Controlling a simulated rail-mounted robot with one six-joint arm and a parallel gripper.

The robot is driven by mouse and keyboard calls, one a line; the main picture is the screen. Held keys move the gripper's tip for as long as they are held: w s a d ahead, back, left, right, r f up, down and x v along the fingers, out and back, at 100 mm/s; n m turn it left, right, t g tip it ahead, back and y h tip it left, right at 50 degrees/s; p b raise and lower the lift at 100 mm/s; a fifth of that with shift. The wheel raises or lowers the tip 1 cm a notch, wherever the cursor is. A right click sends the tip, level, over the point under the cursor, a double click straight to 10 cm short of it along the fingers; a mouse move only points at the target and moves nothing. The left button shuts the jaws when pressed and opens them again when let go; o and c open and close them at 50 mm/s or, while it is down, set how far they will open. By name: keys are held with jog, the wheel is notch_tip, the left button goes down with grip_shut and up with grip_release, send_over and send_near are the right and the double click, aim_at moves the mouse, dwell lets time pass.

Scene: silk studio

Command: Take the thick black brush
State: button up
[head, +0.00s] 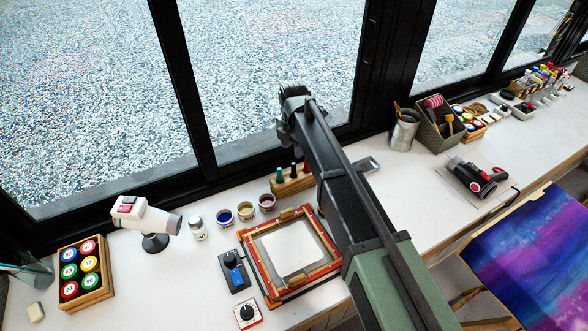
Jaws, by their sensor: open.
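I cannot single out the thick black brush. A small wooden holder (292,187) on the white table, left of my arm, has several short dark upright pieces in it; I cannot tell whether they are brushes. A grey metal can (404,134) near the window holds thin upright handles, also too small to tell apart. My arm reaches from the lower right to the middle of the head view, and its far joint is near the window. My gripper's jaws are hidden behind the arm, so I do not see what is between them.
A red and wooden frame (258,256) lies left of my arm, with dye pots (245,211) behind it. A heat tool (145,218) and a box of numbered jars (83,271) stand farther left. A basket (438,128) and a black dryer (472,179) are right.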

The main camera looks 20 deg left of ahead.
aim_at(293, 164)
notch_tip(293, 164, down, 11)
jog(key=b, duration=1)
jog(key=shift+w+a, duration=0.1)
jog(key=shift+r, duration=0.25)
jog(key=c, duration=0.8)
jog(key=shift+r, duration=0.1)
jog(key=shift+c, duration=0.2)
notch_tip(293, 164, up, 20)
jog(key=p, duration=2)
